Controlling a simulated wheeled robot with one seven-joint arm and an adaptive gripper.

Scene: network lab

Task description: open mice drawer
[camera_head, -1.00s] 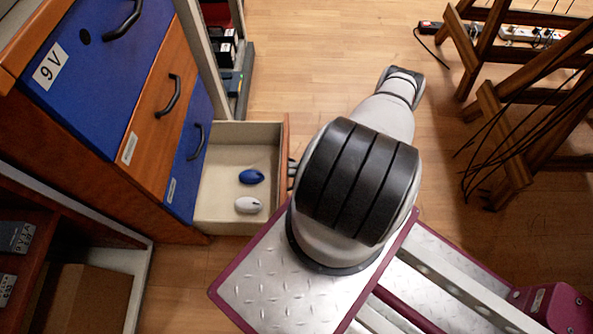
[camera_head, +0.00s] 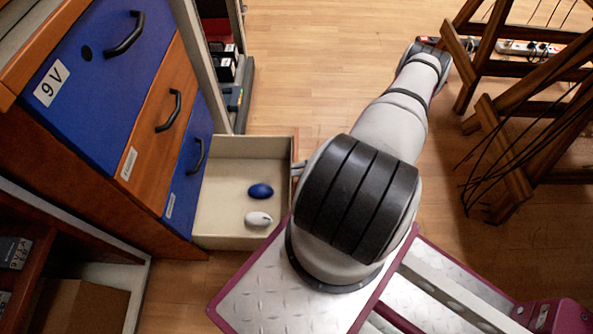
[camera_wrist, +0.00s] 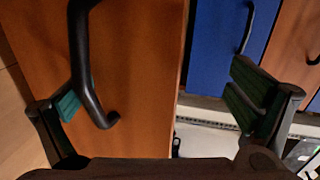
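The mice drawer (camera_head: 223,238) is the lowest one at the cabinet's right end. It stands pulled out, with a blue mouse (camera_head: 260,191) and a white mouse (camera_head: 258,218) inside. In the wrist view its orange front (camera_wrist: 140,70) fills the left half. Its black handle (camera_wrist: 84,60) stands close to the left finger; I cannot tell if they touch. My gripper (camera_wrist: 158,90) is open, its fingers wide apart with the handle toward the left one. In the head view my arm hides the gripper and handle.
The cabinet has closed drawers: a blue one (camera_head: 95,60) labelled 9V, an orange one (camera_head: 155,135) and a blue one (camera_head: 190,170). A shelf rack (camera_head: 228,80) stands behind the open drawer. Wooden frames with cables (camera_head: 510,160) stand at the right. Open floor lies at the top middle.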

